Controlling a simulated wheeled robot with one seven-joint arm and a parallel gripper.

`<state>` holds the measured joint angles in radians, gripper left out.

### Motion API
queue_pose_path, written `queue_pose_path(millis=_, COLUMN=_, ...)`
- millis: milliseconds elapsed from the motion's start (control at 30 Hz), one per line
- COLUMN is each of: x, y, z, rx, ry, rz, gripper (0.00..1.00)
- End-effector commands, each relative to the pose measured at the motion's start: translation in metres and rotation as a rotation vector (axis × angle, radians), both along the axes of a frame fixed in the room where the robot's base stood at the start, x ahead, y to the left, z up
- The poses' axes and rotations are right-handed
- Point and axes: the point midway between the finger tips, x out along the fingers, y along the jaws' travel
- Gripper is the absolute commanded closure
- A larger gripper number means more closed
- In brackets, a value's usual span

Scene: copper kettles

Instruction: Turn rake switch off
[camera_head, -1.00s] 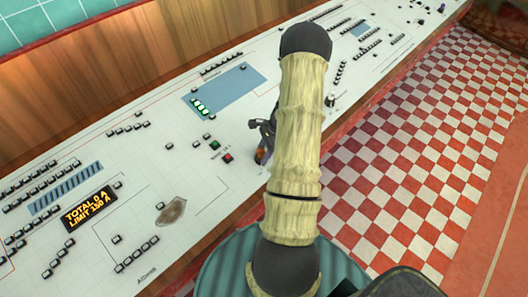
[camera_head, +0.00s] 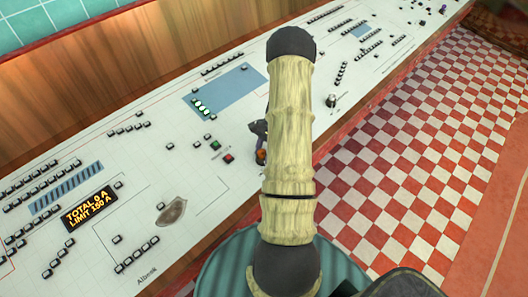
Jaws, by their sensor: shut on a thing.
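A small dark switch with an orange part (camera_head: 261,154) stands on the white control panel (camera_head: 180,160), just left of my arm. Its label is too small to read, so I cannot confirm from lettering that it is the rake switch. My gripper (camera_head: 259,131) shows only as a dark grey piece at the arm's left edge, right at this switch. It is shut on the switch; the fingertips and the exact contact are mostly hidden behind my pale, bamboo-like arm. Which way the switch is set cannot be seen.
Left of the switch are a green button (camera_head: 215,146) and a red button (camera_head: 229,158). An amber display (camera_head: 90,208) reads TOTAL 0 A, LIMIT 150 A. The checkered floor (camera_head: 400,170) to the right is clear.

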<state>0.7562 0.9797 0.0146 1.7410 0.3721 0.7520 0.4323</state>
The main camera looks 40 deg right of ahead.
Motion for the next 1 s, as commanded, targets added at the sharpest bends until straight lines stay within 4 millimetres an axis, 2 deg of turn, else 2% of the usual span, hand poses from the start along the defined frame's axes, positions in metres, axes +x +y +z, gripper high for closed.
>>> queue_pose_path(millis=500, x=0.0042, y=-0.0013, z=0.0013, rx=-0.005, ry=-0.004, rz=0.23, gripper=0.87)
queue_pose_path(millis=1000, x=0.005, y=-0.0013, z=0.0018, rx=-0.006, ry=-0.005, rz=0.297, gripper=0.87)
